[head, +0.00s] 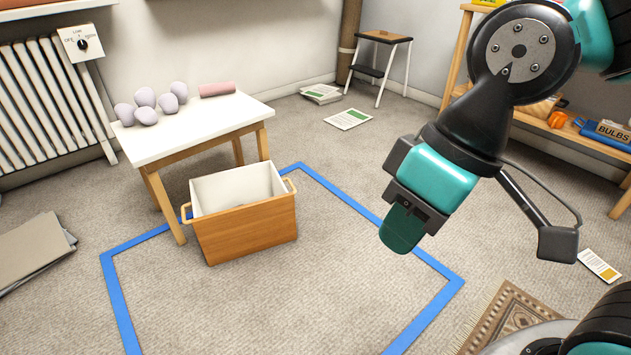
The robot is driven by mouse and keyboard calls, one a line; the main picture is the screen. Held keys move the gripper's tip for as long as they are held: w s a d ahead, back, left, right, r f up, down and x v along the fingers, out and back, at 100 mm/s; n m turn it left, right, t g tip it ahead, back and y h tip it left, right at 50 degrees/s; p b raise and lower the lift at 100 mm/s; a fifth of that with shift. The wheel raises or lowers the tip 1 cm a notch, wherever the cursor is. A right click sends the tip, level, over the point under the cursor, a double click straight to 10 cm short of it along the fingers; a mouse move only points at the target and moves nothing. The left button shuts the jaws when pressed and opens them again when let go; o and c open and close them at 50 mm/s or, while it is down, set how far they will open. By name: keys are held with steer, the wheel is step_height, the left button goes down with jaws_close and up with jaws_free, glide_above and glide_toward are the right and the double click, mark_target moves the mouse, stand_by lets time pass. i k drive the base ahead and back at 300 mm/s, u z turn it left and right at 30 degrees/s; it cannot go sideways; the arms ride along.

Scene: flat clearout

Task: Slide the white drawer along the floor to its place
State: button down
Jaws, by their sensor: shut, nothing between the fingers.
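A drawer-like box (247,232) stands upright on the carpet, left of the middle in the head view. Its inner walls are white, its visible outer faces are orange-brown wood, and it has a small handle at each end. A blue tape outline (375,218) is marked on the floor. The box's front is inside the outline, near its back left side; the box hides part of that tape, so I cannot tell whether it overlaps it. My gripper (402,229) is shut and empty, in the air to the right of the box and apart from it.
A white-topped table (195,127) with several pale lumps (146,103) and a pinkish roll (217,89) stands close behind the box. Flat sheets (35,250) lie at left, a patterned rug (515,318) at lower right. Carpet inside the outline's front is clear.

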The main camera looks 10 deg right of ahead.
mark_target(266, 219)
steer(key=z, duration=0.15)
steer(key=k, duration=0.35)
steer(key=z, duration=1.05)
steer(key=i, duration=2.25)
steer(key=u, duration=1.5)
steer(key=i, duration=0.75)
steer(key=u, duration=0.65)
